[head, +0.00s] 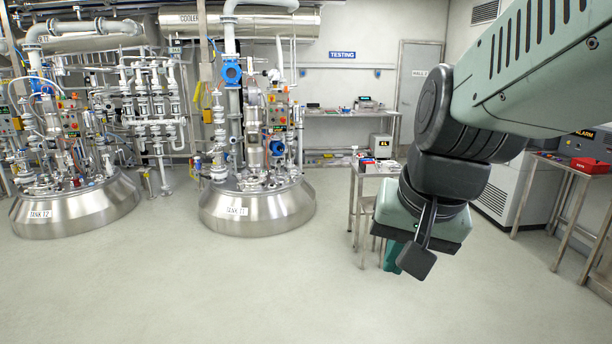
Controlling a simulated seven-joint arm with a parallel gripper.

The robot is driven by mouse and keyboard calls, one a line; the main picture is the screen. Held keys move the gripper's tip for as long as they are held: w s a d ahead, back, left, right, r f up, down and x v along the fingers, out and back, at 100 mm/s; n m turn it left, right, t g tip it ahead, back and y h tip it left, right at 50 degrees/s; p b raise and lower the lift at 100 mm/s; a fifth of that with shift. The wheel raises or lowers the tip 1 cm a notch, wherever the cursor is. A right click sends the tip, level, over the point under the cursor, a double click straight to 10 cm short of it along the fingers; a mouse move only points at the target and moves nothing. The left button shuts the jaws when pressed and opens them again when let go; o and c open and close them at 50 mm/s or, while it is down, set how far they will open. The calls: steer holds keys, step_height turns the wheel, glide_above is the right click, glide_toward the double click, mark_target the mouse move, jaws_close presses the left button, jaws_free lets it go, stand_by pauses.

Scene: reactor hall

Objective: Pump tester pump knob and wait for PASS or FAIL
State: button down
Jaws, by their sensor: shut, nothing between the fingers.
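The tester and its pump knob cannot be made out for certain. A small grey device (367,103) sits on the back bench under the blue TESTING sign (342,55); it is too small to show a knob or a PASS or FAIL reading. My gripper (416,262) hangs at the end of my arm at centre right, above the floor and in front of a small table. It is shut and empty, far in front of the back bench. The arm hides part of the right side.
A box with a small display (381,146) stands behind the small table (353,205). The front floor (200,290) is clear.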

steer(key=s+a+r+n+t, duration=0.1)
steer(key=s+a+r+n, duration=0.2)
steer(key=s, duration=0.6)
steer(key=shift+a+r+n+h, duration=0.2)
steer(key=shift+n+h, duration=0.1)
steer(key=shift+n, duration=0.3)
stand_by(0.6)
